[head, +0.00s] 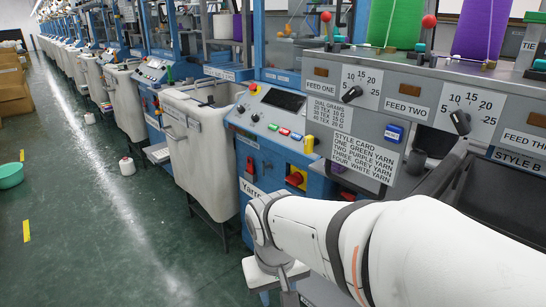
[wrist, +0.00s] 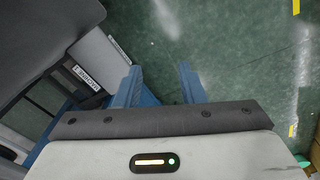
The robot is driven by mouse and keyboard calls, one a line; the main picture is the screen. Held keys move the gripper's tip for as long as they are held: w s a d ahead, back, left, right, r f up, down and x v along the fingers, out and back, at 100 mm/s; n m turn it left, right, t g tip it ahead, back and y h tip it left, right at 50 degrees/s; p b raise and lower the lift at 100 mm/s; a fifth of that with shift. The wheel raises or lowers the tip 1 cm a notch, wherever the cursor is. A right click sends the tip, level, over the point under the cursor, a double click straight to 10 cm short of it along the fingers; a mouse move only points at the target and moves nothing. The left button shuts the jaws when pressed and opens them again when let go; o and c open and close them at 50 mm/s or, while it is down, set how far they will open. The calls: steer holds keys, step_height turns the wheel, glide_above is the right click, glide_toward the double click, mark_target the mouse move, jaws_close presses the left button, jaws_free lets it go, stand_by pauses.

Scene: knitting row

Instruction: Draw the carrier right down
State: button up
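I cannot pick out the carrier for certain in either view. The nearest machine's front panel (head: 350,105) shows at the right of the head view, with two feed dials and a style card (head: 346,150). My white arm crosses in front of the lower part of this machine and hides some of it.
A green cone (head: 395,22) and a purple cone (head: 482,28) stand on top of the machine. A blue control panel (head: 275,118) and a pale bin (head: 200,135) are left of it. The aisle floor (head: 90,215) is mostly clear, with a teal basin (head: 10,175) at its left.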

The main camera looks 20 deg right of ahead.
mark_target(349, 187)
steer(key=w+d+r+m+g+h+p, duration=0.1)
steer(key=d+r+g+h+p, duration=0.3)
steer(key=d, duration=0.3)
steer(key=d+r+m+g+h+p, duration=0.2)
steer(key=d+g+h+p, duration=0.1)
steer(key=d+h+p, duration=0.25)
steer(key=w+d+r+n+t+h+p, duration=0.1)
steer(key=w+d+t+h+p, duration=0.1)
steer(key=w+h+p, duration=0.1)
steer(key=w+d+r+t+h+p, duration=0.1)
steer(key=w+d+t+h+p, duration=0.1)
steer(key=w, duration=0.3)
steer(key=w+d+r+n+t+h+p, duration=0.1)
steer(key=w+d+h+p, duration=0.1)
steer(key=w+h+p, duration=0.2)
steer(key=shift+r+n+t+h, duration=0.15)
steer(key=shift+n+t+h, duration=0.15)
steer(key=shift+t+h, duration=0.1)
steer(key=d, duration=0.2)
steer(key=d+r+p, duration=0.1)
steer(key=d, duration=0.2)
steer(key=d+p, duration=0.1)
steer(key=d, duration=0.1)
steer(key=shift+d+r, duration=0.15)
steer(key=shift+d, duration=0.15)
jaws_close()
